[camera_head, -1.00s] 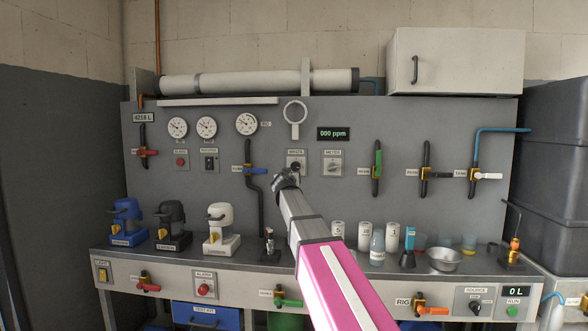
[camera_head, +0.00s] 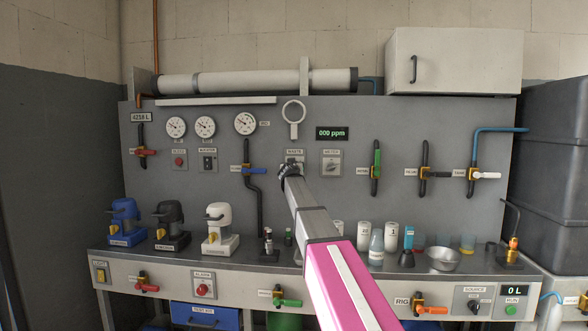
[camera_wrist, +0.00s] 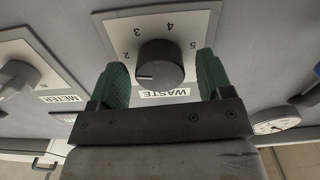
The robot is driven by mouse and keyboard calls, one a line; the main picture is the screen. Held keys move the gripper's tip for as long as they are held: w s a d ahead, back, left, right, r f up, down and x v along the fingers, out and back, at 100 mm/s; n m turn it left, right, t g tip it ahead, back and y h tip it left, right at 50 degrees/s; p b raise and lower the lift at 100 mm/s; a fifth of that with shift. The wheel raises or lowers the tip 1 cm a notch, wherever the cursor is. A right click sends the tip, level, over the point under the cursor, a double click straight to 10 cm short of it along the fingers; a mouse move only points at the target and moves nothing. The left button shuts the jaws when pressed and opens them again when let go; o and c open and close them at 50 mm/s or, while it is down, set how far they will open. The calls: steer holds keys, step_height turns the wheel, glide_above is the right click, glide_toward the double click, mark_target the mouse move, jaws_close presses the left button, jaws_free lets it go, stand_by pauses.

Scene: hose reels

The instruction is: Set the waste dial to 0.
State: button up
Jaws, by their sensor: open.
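The waste dial (camera_wrist: 160,64) is a round black knob on a white plate labelled WASTE, seen upside down in the wrist view. Numbers 2 to 5 show on the plate; the lower left of the scale is hidden by a finger. A pale pointer mark on the knob faces left, below the 2; I cannot read its exact number. My gripper (camera_wrist: 163,70) is open, with one green finger on each side of the knob; I cannot tell whether they touch it. In the head view my gripper (camera_head: 290,168) hides most of the dial under the WASTE label.
The meter dial (camera_head: 331,168) is right of the waste dial and shows at left in the wrist view (camera_wrist: 15,78). A blue-handled valve (camera_head: 250,169) on a black pipe is close on the left. Several cups and bottles stand on the bench (camera_head: 140,262) below.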

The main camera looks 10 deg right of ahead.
steer(key=shift+w+d, duration=0.1)
steer(key=shift+w, duration=0.2)
steer(key=shift+c, duration=0.3)
steer(key=c, duration=0.9)
